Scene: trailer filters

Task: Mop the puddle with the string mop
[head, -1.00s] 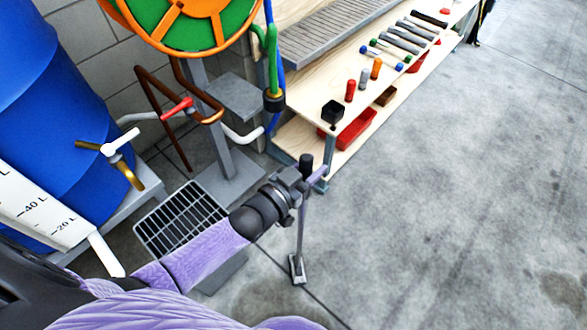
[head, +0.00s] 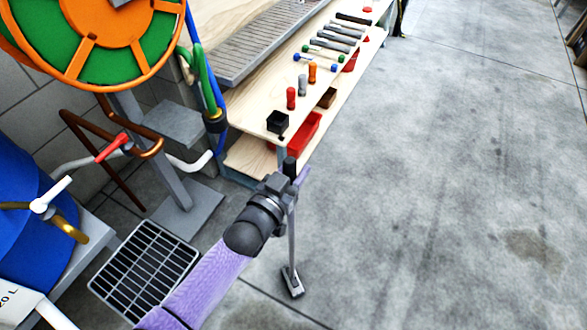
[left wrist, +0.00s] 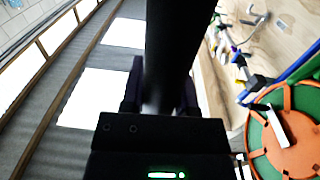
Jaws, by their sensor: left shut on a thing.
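My left gripper (head: 287,187) is shut on the upper part of a mop's handle, just below its black end. The mop (head: 292,235) hangs roughly upright, with a grey and white head piece at its foot, close to the floor. I cannot tell whether it touches, and I make out no strings. In the left wrist view the dark handle (left wrist: 170,55) runs between the fingers of the left gripper (left wrist: 160,100). A darker brownish patch on the floor (head: 535,250) at the right may be the puddle. My right gripper is not in view.
A workbench (head: 255,120) with tools and a red bin (head: 305,132) stands behind the mop. A floor grate (head: 143,270), blue barrel (head: 20,215), brass tap (head: 70,228) and orange-green hose reel (head: 100,45) are at the left. The concrete floor to the right is clear.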

